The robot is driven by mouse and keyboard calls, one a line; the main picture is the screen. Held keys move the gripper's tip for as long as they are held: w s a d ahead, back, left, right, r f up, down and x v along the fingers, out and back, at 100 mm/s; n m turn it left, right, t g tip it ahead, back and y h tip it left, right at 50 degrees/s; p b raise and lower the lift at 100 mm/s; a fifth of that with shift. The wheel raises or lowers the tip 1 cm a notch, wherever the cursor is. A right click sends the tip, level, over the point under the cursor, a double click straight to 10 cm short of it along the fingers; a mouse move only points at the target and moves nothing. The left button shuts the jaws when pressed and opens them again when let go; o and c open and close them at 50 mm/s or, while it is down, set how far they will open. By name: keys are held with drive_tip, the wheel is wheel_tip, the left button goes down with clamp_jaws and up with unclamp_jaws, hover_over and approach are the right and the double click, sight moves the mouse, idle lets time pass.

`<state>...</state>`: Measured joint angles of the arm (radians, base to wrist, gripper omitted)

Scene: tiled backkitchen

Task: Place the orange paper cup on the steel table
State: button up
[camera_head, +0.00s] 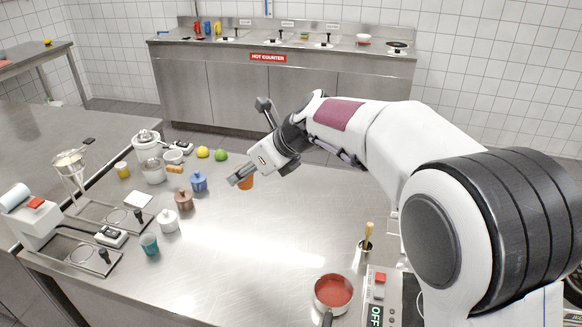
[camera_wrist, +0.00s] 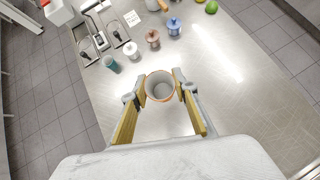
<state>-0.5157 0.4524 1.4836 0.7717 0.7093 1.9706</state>
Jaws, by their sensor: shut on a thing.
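The orange paper cup (camera_head: 246,183) is between the fingers of my gripper (camera_head: 241,178), above the steel table (camera_head: 262,262) in the head view. In the wrist view the cup (camera_wrist: 160,88) shows its orange rim and pale inside, with one finger of my gripper (camera_wrist: 160,95) against each side. The gripper is shut on the cup. The cup's base is hidden in the wrist view, and I cannot tell exactly how far it is above the table (camera_wrist: 215,85).
A blue pot (camera_head: 199,182), a brown pot (camera_head: 184,199), a white pot (camera_head: 168,221) and a teal cup (camera_head: 149,245) stand left of the gripper. A green fruit (camera_head: 221,155) lies behind. A red saucepan (camera_head: 333,292) is front right. The table's middle is bare.

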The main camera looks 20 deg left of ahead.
drive_tip(key=w+d+f+m+t+h, duration=0.1)
drive_tip(key=w+d+m, duration=0.1)
drive_tip(key=w+d, duration=0.65)
drive_tip(key=w+d+f+m+t+h, duration=0.1)
drive_tip(key=w+d+f+m+t, duration=0.15)
drive_tip(key=d, duration=1.15)
drive_tip(key=w+d+f+m+t+h, duration=0.1)
drive_tip(key=w+d+m, duration=0.1)
drive_tip(key=w+d, duration=0.65)
drive_tip(key=s+d+f+m+h, duration=0.1)
drive_tip(key=d+m+h, duration=0.1)
drive_tip(key=d, duration=1.9)
drive_tip(key=s+d+f+m+t+h, duration=0.1)
drive_tip(key=d+m, duration=0.4)
drive_tip(key=d, duration=1.6)
drive_tip(key=shift+s+f+h, duration=0.3)
drive_tip(key=shift+f+h, duration=0.3)
drive_tip(key=shift+h, duration=0.5)
drive_tip(key=shift+t, duration=0.25)
drive_tip(key=shift+f, duration=3.15)
